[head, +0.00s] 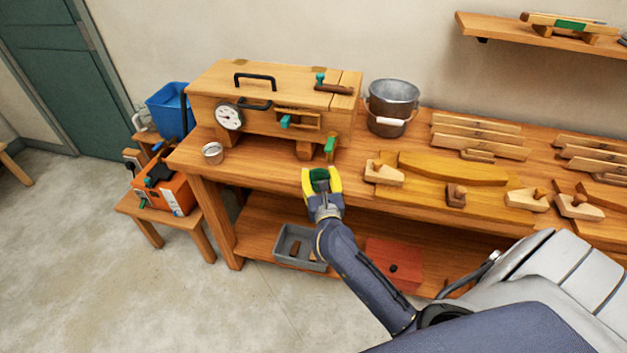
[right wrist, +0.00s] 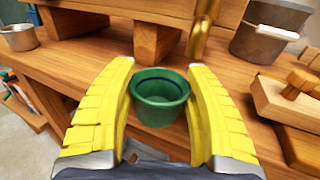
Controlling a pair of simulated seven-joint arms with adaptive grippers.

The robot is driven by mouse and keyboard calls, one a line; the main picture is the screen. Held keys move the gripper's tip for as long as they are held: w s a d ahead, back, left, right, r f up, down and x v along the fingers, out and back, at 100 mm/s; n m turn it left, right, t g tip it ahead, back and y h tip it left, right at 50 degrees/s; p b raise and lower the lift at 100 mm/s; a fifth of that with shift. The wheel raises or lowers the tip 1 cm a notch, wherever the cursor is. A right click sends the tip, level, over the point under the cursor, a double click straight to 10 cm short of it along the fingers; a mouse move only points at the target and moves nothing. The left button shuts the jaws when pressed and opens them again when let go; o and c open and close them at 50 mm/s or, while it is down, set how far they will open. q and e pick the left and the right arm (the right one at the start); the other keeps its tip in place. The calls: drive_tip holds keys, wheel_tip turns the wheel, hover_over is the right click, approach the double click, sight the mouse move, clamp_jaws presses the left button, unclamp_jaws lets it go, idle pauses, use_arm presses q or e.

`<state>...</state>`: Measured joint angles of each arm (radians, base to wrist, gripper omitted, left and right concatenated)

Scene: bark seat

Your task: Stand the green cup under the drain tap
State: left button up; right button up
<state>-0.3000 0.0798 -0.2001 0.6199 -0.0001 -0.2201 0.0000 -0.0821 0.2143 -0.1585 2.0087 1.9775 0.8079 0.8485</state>
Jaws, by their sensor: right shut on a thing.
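The green cup (head: 319,175) is between the yellow fingers of my right gripper (head: 322,178), which is shut on it at the bench's front edge. In the right wrist view the cup (right wrist: 160,98) looks upright and its open top shows it empty. I cannot tell whether its base touches the bench. The drain tap (head: 330,147), with a green handle, hangs at the front of the wooden box (head: 262,103). Its brass spout (right wrist: 200,35) is beyond the cup and a little to its right. My left gripper is not in view.
A metal bucket (head: 393,105) stands right of the box, and a small tin (head: 213,153) stands to the left. A wooden block (right wrist: 156,42) supports the box behind the cup. A wooden plane (head: 384,173) lies right of my gripper.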

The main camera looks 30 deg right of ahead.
drive_tip(key=shift+w+d, duration=0.25)
drive_tip(key=shift+d, duration=0.55)
drive_tip(key=shift+w+d, duration=0.3)
drive_tip(key=shift+d, duration=0.45)
drive_tip(key=shift+w+d, duration=0.25)
drive_tip(key=shift+d, duration=0.55)
drive_tip(key=shift+f, duration=0.3)
drive_tip(key=o, duration=1.2)
drive_tip(key=shift+o, duration=0.2)
drive_tip(key=shift+s+f, duration=0.1)
